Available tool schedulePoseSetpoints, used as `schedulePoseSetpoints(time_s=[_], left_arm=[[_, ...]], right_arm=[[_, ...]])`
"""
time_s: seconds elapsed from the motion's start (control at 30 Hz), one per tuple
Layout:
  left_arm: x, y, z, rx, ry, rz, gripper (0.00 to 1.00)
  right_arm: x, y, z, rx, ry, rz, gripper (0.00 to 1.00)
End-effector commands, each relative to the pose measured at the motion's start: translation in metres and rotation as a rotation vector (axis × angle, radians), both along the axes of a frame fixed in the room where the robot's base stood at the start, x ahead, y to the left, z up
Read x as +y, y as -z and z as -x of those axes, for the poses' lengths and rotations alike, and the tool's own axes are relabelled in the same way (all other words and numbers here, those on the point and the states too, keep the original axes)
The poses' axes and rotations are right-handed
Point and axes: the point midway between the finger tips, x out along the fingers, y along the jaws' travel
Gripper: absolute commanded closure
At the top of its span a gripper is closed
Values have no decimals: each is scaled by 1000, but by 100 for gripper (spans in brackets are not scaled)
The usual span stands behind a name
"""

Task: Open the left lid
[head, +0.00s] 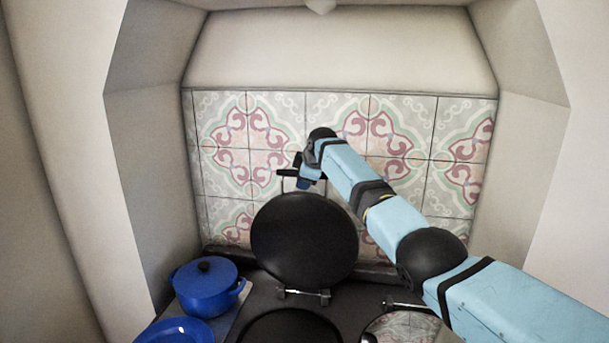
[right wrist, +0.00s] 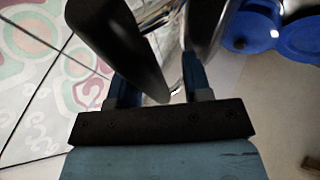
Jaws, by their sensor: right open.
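The left lid (head: 304,238) is a round lid that stands raised on its hinge at the back of the stove, its black underside facing me. The round black hotplate (head: 290,328) below it is uncovered. My right gripper (head: 300,180) is at the lid's top edge, in front of the tiles, and is open. In the right wrist view, a dark bar (right wrist: 125,45), which looks like the lid's handle, reaches between the open fingers (right wrist: 160,75); I cannot tell whether they touch it. Shiny metal shows behind it. My left gripper is out of view.
The shiny right lid (head: 412,328) lies down at the lower right, partly behind my arm. A blue pot (head: 205,287) and a blue plate (head: 177,331) are at the left. The tiled wall (head: 225,160) is close behind, with alcove walls on both sides.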

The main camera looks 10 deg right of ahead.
Motion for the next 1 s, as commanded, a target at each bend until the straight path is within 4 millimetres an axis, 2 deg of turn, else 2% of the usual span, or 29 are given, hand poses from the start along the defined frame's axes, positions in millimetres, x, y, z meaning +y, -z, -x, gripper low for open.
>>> schedulePoseSetpoints(time_s=[0.43, 0.57, 0.7, 1.0], left_arm=[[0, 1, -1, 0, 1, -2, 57], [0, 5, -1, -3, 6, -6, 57], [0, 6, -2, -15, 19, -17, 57], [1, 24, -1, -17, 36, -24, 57]], right_arm=[[-1, -6, 0, -9, 0, 0, 51], [-2, -14, 5, -12, -1, -1, 51], [-6, -26, 18, -13, 0, 0, 51], [-17, -78, 59, -12, 0, 0, 51]])
